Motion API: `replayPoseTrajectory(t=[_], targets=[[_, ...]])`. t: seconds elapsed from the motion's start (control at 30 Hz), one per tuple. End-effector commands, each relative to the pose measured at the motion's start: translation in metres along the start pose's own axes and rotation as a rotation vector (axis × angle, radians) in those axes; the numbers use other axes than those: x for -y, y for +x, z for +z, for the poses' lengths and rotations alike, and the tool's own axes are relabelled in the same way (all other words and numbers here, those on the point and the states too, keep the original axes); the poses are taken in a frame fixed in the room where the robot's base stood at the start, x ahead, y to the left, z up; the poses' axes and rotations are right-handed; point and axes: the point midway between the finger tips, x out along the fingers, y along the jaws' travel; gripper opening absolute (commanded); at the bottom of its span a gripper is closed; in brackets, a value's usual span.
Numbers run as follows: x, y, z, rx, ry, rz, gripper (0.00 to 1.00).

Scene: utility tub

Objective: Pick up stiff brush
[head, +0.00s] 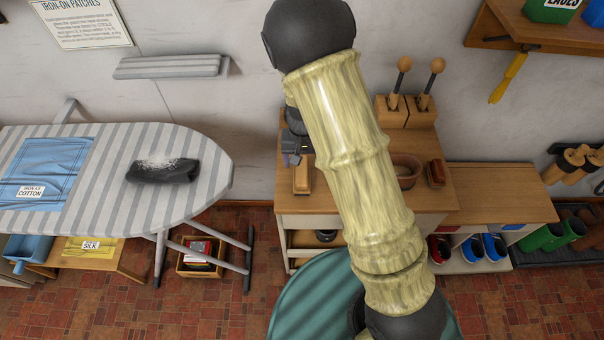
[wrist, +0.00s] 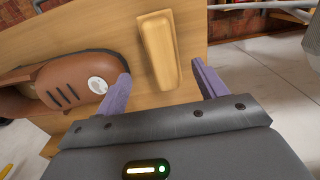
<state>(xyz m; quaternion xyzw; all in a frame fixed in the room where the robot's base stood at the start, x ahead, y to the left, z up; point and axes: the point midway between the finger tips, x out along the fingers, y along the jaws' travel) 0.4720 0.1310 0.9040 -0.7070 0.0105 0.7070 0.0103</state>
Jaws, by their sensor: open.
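A pale wooden block shaped like a brush back (head: 302,180) lies near the left edge of the wooden bench top; I take it for the stiff brush, though no bristles show. In the wrist view the same block (wrist: 159,48) lies ahead of and between my two purple-grey fingers. My gripper (wrist: 165,84) is open and empty, with the block beyond its fingertips. In the head view my gripper (head: 292,150) is small and dark, just above the block's far end and partly hidden by my arm. A smaller red-brown brush-like block (head: 436,172) stands farther right.
A brown rounded object with dark slots and a pale disc (wrist: 92,83) lies close beside my left finger. Two wooden-handled tools (head: 404,66) stand in blocks at the bench's back. An ironing board (head: 215,165) with a dark item is left of the bench.

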Motion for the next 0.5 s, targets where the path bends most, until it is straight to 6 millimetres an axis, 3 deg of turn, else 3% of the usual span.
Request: replayPoseTrajectory(t=[0.27, 0.5], targets=[[0.001, 0.004, 0.0, 0.001, -0.001, 0.001, 0.71], [0.004, 0.035, 0.001, 0.004, 0.001, 0.002, 0.71]])
